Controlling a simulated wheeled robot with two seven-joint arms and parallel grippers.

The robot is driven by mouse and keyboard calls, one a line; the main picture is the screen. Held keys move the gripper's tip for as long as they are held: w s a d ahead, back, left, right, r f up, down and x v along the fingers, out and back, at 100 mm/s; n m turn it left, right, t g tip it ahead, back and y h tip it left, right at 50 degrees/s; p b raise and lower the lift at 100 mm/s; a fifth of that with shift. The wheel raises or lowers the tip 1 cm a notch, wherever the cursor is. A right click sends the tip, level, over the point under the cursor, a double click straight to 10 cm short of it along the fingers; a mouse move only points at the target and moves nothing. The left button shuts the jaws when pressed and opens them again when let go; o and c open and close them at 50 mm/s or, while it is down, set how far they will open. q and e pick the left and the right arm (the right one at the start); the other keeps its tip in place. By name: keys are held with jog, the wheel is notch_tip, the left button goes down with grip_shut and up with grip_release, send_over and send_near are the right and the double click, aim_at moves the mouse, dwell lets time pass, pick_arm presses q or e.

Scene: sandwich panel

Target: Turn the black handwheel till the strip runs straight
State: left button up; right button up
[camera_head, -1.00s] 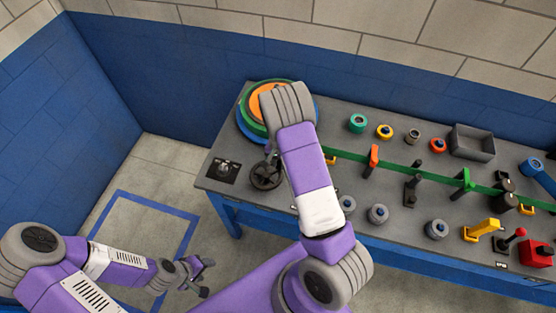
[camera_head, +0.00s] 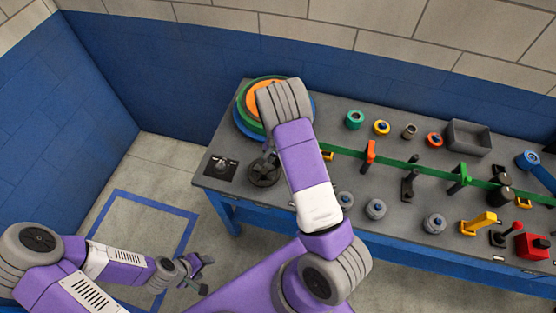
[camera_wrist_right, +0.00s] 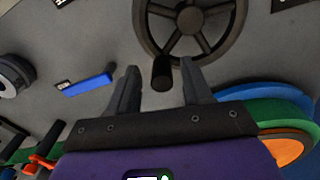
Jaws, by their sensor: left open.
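The black handwheel (camera_head: 264,172) lies at the left end of the bench, partly behind my right arm. In the right wrist view the handwheel (camera_wrist_right: 190,18) shows its spokes, rim and a dark knob (camera_wrist_right: 162,73). My right gripper (camera_wrist_right: 160,78) is open, with its two fingers on either side of the knob and gaps showing at both sides. In the head view my right arm mostly hides that gripper. The green strip (camera_head: 430,172) runs along the bench from behind my arm to the right. My left gripper (camera_head: 203,273) is open and empty, low over the floor.
Stacked blue, green and orange discs (camera_head: 243,108) sit at the bench's back left. A grey tray (camera_head: 468,137), several round knobs, a yellow lever (camera_head: 478,224) and a red box (camera_head: 532,247) stand further right. A blue handle (camera_wrist_right: 90,84) is near my right gripper.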

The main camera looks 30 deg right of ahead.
jog(key=shift+w, duration=0.1)
notch_tip(320, 180, up, 8)
jog(key=shift+f, duration=0.2)
dwell(0.3)
dwell(0.4)
